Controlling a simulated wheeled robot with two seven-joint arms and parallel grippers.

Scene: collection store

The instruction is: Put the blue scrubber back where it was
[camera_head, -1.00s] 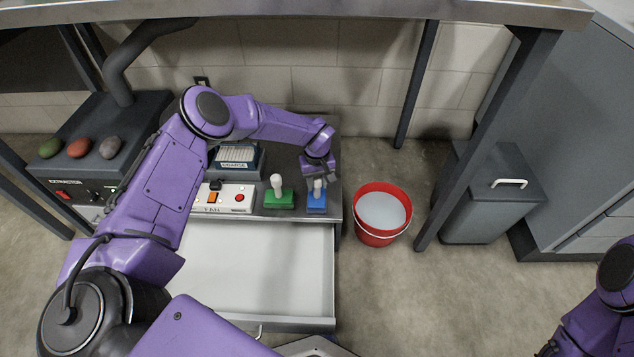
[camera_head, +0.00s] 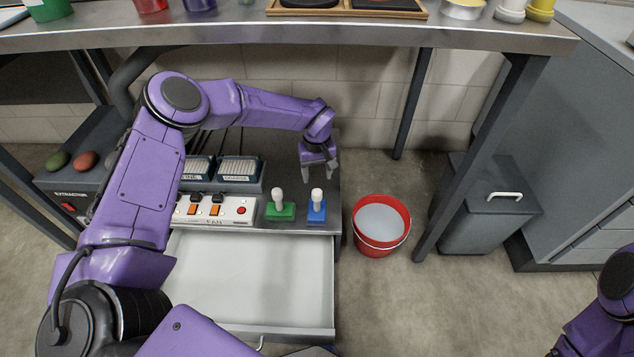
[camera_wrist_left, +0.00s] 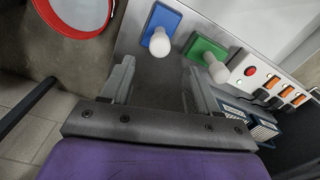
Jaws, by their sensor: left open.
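The blue scrubber (camera_head: 316,211), a blue block with a white knob handle, stands upright on the grey cabinet top near its front right corner. It also shows in the left wrist view (camera_wrist_left: 158,30). A green scrubber (camera_head: 280,210) of the same shape stands just to its left; it too is in the left wrist view (camera_wrist_left: 207,57). My left gripper (camera_head: 320,178) is open and empty, behind and above the blue scrubber and apart from it. In the left wrist view its two fingers (camera_wrist_left: 160,85) stand wide with bare cabinet top between them. My right gripper is out of view.
A white switch box (camera_head: 215,210) and coarse filter boxes (camera_head: 238,169) stand left of the scrubbers. An open empty drawer (camera_head: 250,280) juts out below. A red bucket (camera_head: 381,225) of liquid stands on the floor to the right. A metal bench (camera_head: 290,38) spans overhead.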

